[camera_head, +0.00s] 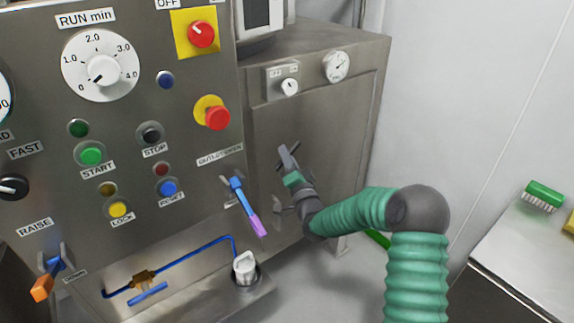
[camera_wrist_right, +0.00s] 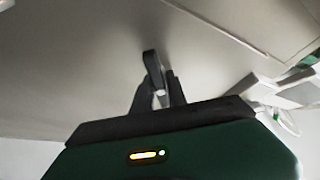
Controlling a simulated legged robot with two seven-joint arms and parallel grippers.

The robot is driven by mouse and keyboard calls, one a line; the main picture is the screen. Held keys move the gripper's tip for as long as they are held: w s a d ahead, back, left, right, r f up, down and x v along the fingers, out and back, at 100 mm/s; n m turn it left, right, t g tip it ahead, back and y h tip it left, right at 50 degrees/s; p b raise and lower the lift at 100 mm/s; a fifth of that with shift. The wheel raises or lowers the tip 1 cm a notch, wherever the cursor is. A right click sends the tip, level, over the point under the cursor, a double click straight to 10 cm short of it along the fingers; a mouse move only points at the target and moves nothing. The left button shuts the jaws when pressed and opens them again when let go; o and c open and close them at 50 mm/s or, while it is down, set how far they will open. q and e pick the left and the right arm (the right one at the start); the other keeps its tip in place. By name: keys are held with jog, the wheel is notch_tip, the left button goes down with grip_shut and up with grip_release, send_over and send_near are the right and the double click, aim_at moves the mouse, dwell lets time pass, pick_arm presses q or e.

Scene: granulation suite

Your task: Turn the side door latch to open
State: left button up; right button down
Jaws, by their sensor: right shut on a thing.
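The side door (camera_head: 335,125) is a grey metal panel on the right flank of the machine, and it looks shut. Its latch (camera_head: 286,156) is a dark grey lever on that panel. In the right wrist view the latch (camera_wrist_right: 151,62) stands up between my fingers. My right gripper (camera_head: 291,165) is shut on the latch, with the arm reaching in from the lower right. In the right wrist view the gripper (camera_wrist_right: 160,92) has a finger on either side of the lever. My left gripper is not in view.
The control panel (camera_head: 130,130) with knobs and buttons is at left. A blue lever with a purple grip (camera_head: 247,206) sticks out close left of my right gripper. A gauge (camera_head: 336,66) sits above. A side table (camera_head: 530,250) with a green brush (camera_head: 543,196) is at right.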

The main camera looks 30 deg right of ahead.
jog(key=n+y+b, duration=0.1)
jog(key=n, duration=0.1)
jog(key=n+t+y+b, duration=0.1)
jog(key=n+b, duration=0.1)
jog(key=n, duration=0.1)
jog(key=f+n+b, duration=0.1)
jog(key=n+b, duration=0.1)
jog(key=shift+t+y, duration=0.4)
jog(key=n+y+b, duration=0.1)
jog(key=n, duration=0.1)
jog(key=n+y+b, duration=0.1)
jog(key=n, duration=0.2)
jog(key=shift+r+t+b, duration=0.1)
jog(key=shift+t+b, duration=0.2)
jog(key=shift+b, duration=0.1)
jog(key=shift+r+n+y+b, duration=0.1)
jog(key=shift+n+y+b, duration=0.45)
jog(key=shift+n+y, duration=0.55)
jog(key=shift+n, duration=0.6)
jog(key=c, duration=1.3)
grip_release()
jog(key=shift+w, duration=0.1)
jog(key=shift+r, duration=0.1)
